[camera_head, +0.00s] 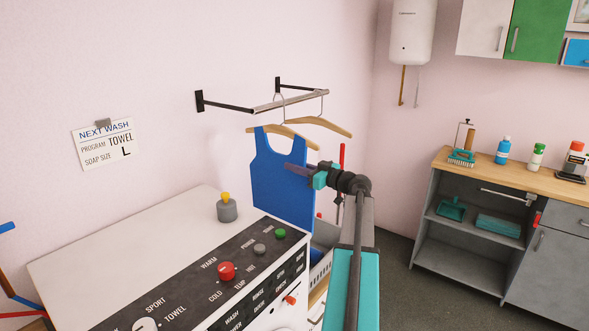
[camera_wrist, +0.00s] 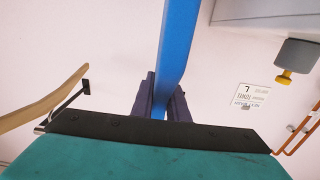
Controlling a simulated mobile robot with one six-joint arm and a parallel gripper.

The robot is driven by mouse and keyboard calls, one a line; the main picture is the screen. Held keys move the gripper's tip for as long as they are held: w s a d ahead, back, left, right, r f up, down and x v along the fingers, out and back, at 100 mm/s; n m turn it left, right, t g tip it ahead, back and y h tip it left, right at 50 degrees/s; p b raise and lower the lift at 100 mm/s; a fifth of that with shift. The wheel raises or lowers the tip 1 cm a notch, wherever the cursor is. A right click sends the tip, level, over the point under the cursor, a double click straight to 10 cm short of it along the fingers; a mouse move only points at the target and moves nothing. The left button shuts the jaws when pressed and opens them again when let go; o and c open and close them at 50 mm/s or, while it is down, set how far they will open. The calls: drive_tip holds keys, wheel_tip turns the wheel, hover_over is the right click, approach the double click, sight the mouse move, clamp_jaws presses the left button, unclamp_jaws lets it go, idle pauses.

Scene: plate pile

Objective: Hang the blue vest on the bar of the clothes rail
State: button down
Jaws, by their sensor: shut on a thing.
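The blue vest (camera_head: 279,190) hangs upright beside the washing machine, below the wall-mounted clothes rail. My gripper (camera_head: 297,170) is shut on its right-hand edge. In the wrist view the vest (camera_wrist: 176,45) stands edge-on between the fingers (camera_wrist: 161,98). The rail's bar (camera_head: 290,102) runs across between two black brackets. A wooden hanger (camera_head: 301,140) is at the vest's shoulder straps, with its wire hook up at the bar. I cannot tell whether the straps rest on it. A second wooden hanger (camera_head: 338,128) hangs bare to its right; a wooden hanger (camera_wrist: 48,97) shows in the wrist view.
The white washing machine (camera_head: 130,255), with a grey, yellow-topped knob (camera_head: 227,208) on it, stands in front of the vest on the left. A grey basket (camera_head: 322,245) is low behind my arm. A wooden-topped cabinet (camera_head: 450,162) stands at right; floor between is clear.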

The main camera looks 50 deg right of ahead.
drive_tip(key=shift+f+b, duration=0.6)
drive_tip(key=shift+b, duration=0.05)
drive_tip(key=c, duration=1.6)
unclamp_jaws()
drive_tip(key=shift+f, duration=0.1)
drive_tip(key=shift+c, duration=0.2)
drive_tip(key=shift+s, duration=0.1)
drive_tip(key=s+d+b, duration=0.1)
drive_tip(key=s+b, duration=0.3)
drive_tip(key=s, duration=0.9)
drive_tip(key=shift+s, duration=0.3)
drive_tip(key=shift+d, duration=0.1)
